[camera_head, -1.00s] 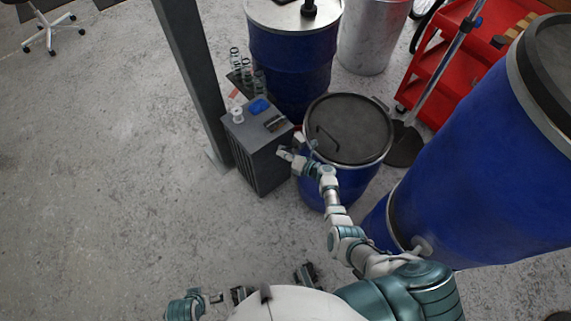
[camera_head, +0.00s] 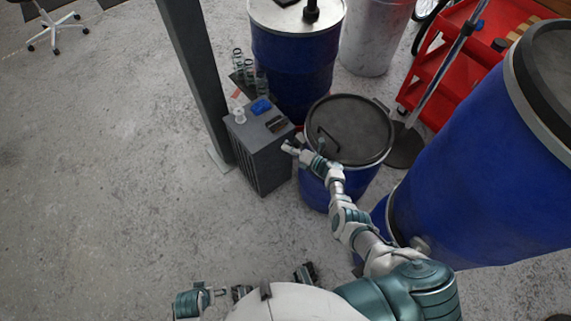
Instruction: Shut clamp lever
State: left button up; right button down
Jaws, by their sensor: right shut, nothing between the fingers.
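A short blue drum (camera_head: 319,190) stands at centre right with a dark round lid (camera_head: 362,128). A metal ring runs round its rim, and a thin bent handle shows on the lid. My right gripper (camera_head: 289,147) is shut and empty at the left side of the drum's rim, between the drum and a grey cabinet. The clamp lever is too small and too covered by my gripper and wrist to make out. I cannot tell whether the gripper touches it. My left arm (camera_head: 190,303) is low at the bottom left; its fingers are unclear.
The grey cabinet (camera_head: 262,165) stands left of the drum, with small items on top. A grey post (camera_head: 195,75) rises beside it. A large blue barrel (camera_head: 480,170) blocks the right, and another blue drum (camera_head: 290,65) stands behind. The floor at left is clear.

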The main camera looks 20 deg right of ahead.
jog(key=shift+w+d+r, duration=0.1)
jog(key=shift+d+r, duration=0.05)
jog(key=shift+r, duration=0.05)
notch_tip(320, 180, up, 10)
jog(key=shift+f, duration=0.25)
dwell(0.3)
jog(key=shift+a, duration=0.2)
